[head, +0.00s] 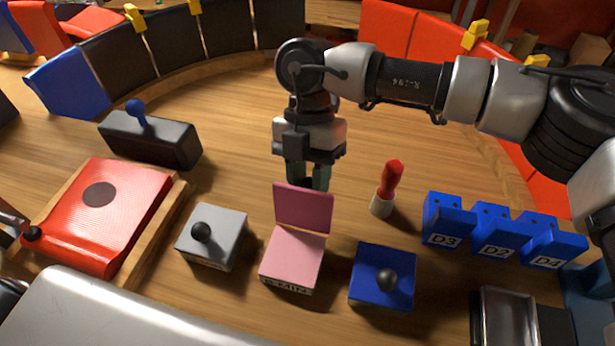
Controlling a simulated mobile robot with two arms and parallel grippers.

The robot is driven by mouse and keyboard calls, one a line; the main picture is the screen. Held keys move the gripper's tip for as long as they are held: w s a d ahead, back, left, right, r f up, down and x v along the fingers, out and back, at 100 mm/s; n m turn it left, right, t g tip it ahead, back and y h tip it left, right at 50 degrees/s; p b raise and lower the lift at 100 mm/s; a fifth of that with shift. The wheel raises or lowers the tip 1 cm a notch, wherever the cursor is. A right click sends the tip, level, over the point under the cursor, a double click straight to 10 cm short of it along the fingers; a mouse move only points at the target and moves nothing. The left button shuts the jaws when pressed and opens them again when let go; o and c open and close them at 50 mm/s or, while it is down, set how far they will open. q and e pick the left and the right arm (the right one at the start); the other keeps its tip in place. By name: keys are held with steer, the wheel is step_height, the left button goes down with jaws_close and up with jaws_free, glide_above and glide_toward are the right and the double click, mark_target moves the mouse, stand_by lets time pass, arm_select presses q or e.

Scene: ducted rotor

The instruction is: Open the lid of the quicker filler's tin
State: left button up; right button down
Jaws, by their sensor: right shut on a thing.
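The pink tin (292,262) stands in the front middle of the wooden table, with a label on its front edge that I cannot read surely. Its pink lid (304,208) stands up at the rear edge, so the tin is open. My right gripper (308,178) points down just behind the raised lid and is shut on it, most likely by a knob on its far side; the lid hides the contact. A grey tin (222,246) with a black knob is to the left, lid closed. A blue tin (368,280) with a black knob is to the right, lid closed. My left gripper is not in view.
A red pad (110,205) in a wooden frame and a black box with a blue lever (150,140) stand left. A red-handled tool (389,186) stands right of my gripper. Blue blocks D3 (443,220), D2 (494,232) and D4 (545,243) stand at right.

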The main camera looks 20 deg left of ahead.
steer(key=shift+w+f+g, duration=0.15)
steer(key=shift+w+g, duration=0.15)
steer(key=c, duration=1.1)
jaws_free()
steer(key=v, duration=1)
steer(key=shift+w+r, duration=0.2)
steer(key=shift+r, duration=0.15)
